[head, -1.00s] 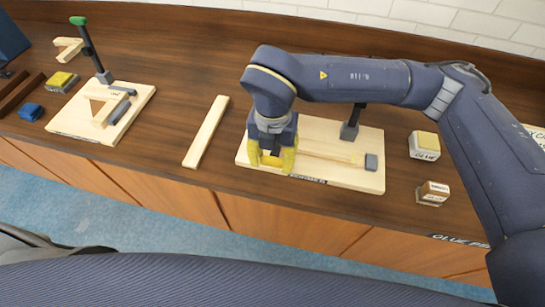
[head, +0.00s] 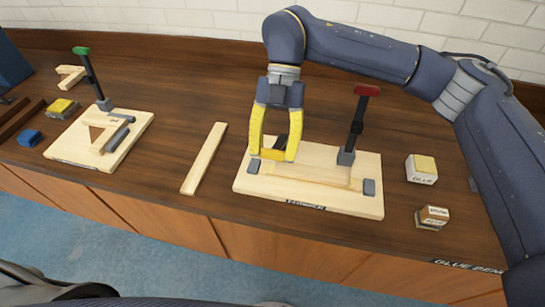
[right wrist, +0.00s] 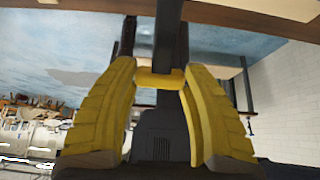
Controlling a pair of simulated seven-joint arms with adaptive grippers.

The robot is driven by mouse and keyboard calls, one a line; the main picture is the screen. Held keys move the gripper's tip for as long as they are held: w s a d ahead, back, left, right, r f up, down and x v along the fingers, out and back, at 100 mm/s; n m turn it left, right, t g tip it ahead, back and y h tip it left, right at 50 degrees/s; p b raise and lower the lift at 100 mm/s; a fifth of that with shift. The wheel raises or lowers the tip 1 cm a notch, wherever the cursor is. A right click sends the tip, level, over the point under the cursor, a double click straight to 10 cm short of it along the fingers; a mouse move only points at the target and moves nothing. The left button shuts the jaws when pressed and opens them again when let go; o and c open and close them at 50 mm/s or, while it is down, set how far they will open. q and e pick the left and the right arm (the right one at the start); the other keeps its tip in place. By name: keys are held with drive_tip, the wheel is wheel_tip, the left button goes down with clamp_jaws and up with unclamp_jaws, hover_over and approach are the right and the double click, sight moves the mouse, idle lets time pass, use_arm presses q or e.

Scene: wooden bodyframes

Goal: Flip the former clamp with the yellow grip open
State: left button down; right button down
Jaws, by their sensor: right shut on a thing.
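The former is a pale wooden board (head: 330,206) at the front of the bench, with thin wood strips and small grey blocks on it. At its left side is the clamp with the yellow grip (right wrist: 160,78); the grip lies crosswise between my yellow fingers in the right wrist view. My right gripper (head: 272,155) is shut on this grip, above the board's left part. The clamp's dark lever (right wrist: 168,35) shows beyond the grip; in the head view it is mostly hidden behind the fingers. A second clamp with a red grip (head: 367,90) stands upright. My left gripper is out of view.
A loose wood strip (head: 204,158) lies left of the former. Another board (head: 72,152) with a green-grip clamp (head: 81,50) stands farther left. A glue block (head: 422,168) and a smaller block (head: 433,217) are on the right. The bench behind is mostly clear.

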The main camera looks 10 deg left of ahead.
drive_tip(key=shift+w+r+g, duration=0.15)
drive_tip(key=shift+r+g, duration=0.1)
drive_tip(key=shift+g, duration=0.05)
drive_tip(key=c, duration=0.6)
unclamp_jaws()
drive_tip(key=shift+v, duration=6)
drive_tip(key=shift+o, duration=0.2)
